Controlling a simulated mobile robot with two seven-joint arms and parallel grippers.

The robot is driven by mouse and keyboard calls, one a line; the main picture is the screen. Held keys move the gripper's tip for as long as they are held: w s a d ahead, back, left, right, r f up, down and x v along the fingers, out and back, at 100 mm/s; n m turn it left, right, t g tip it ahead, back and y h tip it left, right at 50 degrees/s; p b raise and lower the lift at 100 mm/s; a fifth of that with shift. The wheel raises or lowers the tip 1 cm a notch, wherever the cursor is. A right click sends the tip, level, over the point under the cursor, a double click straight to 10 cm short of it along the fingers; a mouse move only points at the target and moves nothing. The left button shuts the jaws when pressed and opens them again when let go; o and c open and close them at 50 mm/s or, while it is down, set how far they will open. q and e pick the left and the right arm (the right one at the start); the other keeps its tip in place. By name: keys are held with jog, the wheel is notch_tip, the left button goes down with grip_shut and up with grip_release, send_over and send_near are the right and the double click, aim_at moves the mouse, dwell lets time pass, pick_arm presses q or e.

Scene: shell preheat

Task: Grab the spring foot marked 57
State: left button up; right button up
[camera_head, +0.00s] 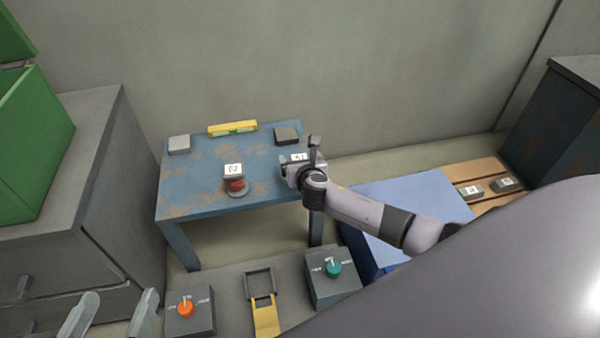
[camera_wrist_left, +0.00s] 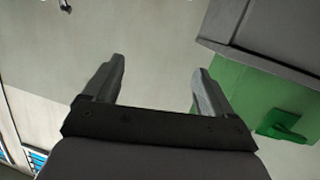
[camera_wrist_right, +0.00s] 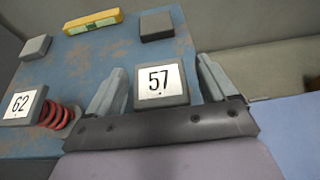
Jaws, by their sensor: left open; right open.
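The spring foot marked 57 (camera_wrist_right: 161,84) is at the near right part of the blue table. Its grey block and white number plate sit between the fingers of my right gripper (camera_wrist_right: 163,68), which is open around it. Its lower part is hidden by the gripper. In the head view the number plate (camera_head: 298,157) shows at my right gripper (camera_head: 300,153).
The rusty blue table (camera_head: 205,195) also holds a yellow level (camera_head: 232,128), a light grey block (camera_head: 179,144) and a dark block (camera_head: 286,135). Control boxes with an orange knob (camera_head: 186,308) and a teal knob (camera_head: 333,268) stand in front. A pallet (camera_head: 480,172) is at the right.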

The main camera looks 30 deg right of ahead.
jog(key=c, duration=1.3)
jog(key=shift+r, duration=0.15)
